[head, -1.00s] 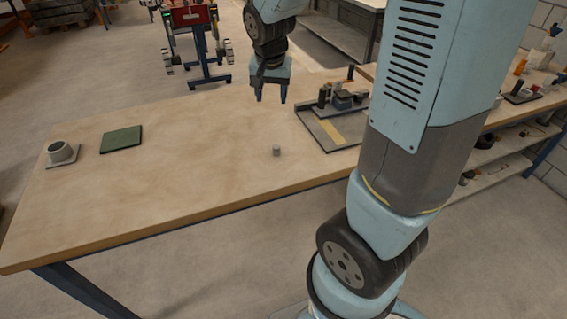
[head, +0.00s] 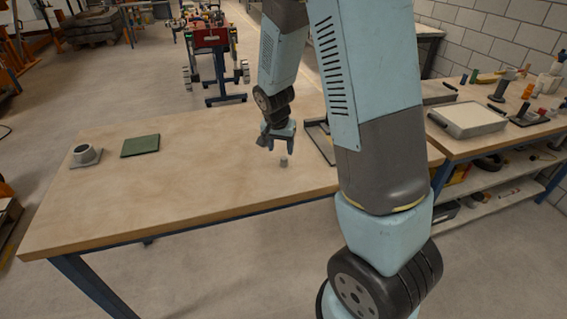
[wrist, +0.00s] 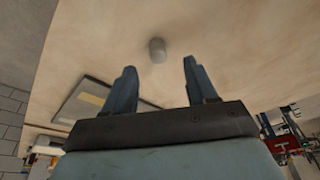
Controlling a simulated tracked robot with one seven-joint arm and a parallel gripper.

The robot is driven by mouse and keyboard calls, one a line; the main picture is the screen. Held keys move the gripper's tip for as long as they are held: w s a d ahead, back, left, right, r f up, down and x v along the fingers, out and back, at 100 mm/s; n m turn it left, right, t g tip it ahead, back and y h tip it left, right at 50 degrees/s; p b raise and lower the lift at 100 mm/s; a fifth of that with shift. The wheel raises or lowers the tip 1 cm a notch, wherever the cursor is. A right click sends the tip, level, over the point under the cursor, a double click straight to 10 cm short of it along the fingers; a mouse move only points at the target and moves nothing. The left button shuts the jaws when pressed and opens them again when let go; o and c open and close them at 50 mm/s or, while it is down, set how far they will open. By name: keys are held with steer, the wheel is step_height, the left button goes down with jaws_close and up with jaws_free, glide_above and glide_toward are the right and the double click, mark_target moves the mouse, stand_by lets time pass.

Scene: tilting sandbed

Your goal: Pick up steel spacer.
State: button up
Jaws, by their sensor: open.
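The steel spacer (head: 283,161) is a small grey cylinder standing on the wooden table. It also shows in the wrist view (wrist: 157,49), ahead of the fingertips and roughly between their lines. My gripper (head: 277,147) is above the table, just up and to the left of the spacer in the head view. Its two fingers are spread and empty in the wrist view (wrist: 160,66). The gripper looks apart from the spacer; the exact gap cannot be told.
A dark-edged tray fixture (head: 319,140) lies right of the spacer, partly hidden by my arm. A green mat (head: 140,146) and a grey cup on a plate (head: 85,155) sit at the left. The table (head: 190,185) between is clear. A side bench (head: 460,142) stands at the right.

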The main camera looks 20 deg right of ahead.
mark_target(284, 158)
steer(key=shift+d+x, duration=0.15)
steer(key=shift+x, duration=1.7)
steer(key=shift+d+x, duration=0.15)
steer(key=shift+x, duration=1.7)
steer(key=shift+w+r, duration=0.1)
steer(key=shift+w, duration=0.1)
steer(key=shift+c, duration=0.2)
jaws_close()
